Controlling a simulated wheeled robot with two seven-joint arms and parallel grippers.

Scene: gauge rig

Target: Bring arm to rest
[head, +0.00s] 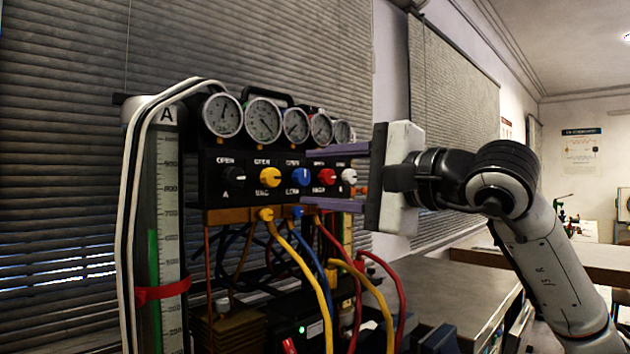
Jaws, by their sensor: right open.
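My right gripper (304,177) reaches in from the right at the gauge rig's black valve panel (216,190). Its two purple fingers are spread wide, one above and one below the right part of the knob row. The red knob (327,177) and white knob (348,176) show in the gap between the fingers, apart from both in the picture. The blue knob (301,176) lies near the fingertips' left ends. I cannot tell how far the fingers are from the panel. Nothing shows held. My left gripper is not in view.
Several round gauges (263,119) top the panel. A scaled column (166,230) with white hoses stands at left. Yellow hoses (318,285), red hoses and a blue hose hang below the panel. A grey bench (465,285) lies under my right arm; open room lies right.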

